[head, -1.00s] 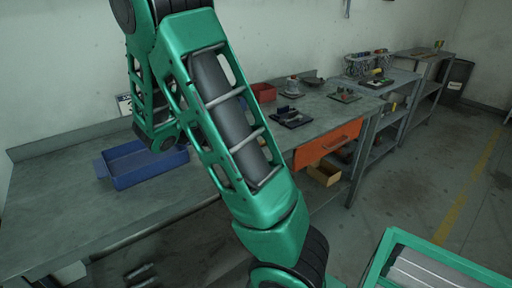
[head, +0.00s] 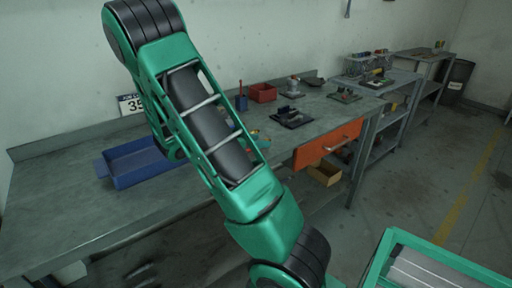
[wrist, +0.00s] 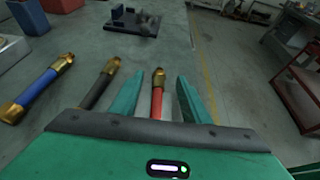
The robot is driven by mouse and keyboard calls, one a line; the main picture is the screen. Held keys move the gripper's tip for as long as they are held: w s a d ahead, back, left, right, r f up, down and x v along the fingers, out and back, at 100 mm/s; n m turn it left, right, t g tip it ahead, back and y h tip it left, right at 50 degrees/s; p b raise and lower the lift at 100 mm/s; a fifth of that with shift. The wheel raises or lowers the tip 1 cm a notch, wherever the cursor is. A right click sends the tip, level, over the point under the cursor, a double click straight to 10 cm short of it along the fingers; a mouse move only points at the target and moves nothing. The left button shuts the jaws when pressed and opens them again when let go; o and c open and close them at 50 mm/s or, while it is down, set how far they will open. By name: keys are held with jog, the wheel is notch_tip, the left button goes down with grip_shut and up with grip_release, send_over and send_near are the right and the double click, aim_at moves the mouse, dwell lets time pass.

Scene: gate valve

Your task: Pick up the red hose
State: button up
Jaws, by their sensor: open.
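The red hose (wrist: 157,104) has a brass end fitting and lies on the grey bench in the wrist view. My gripper (wrist: 160,76) is open, with its two green fingers apart on either side of the red hose in the picture. The hose's near part is hidden by the gripper body. I cannot tell how far the fingers are above the bench. A black hose (wrist: 97,91) with a brass end lies just left of the left finger. A blue hose (wrist: 40,87) lies further left. In the head view my arm hides this area, and the gripper is not in view.
On the bench stand a blue tray (head: 150,167), a red bin (head: 262,92) and a dark fixture (head: 292,117), which also shows ahead in the wrist view (wrist: 133,20). An orange drawer (head: 328,143) hangs under the bench. The bench edge lies right of the gripper.

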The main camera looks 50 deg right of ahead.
jog(key=shift+x, duration=1.5)
jog(key=shift+f, duration=0.1)
grip_shut()
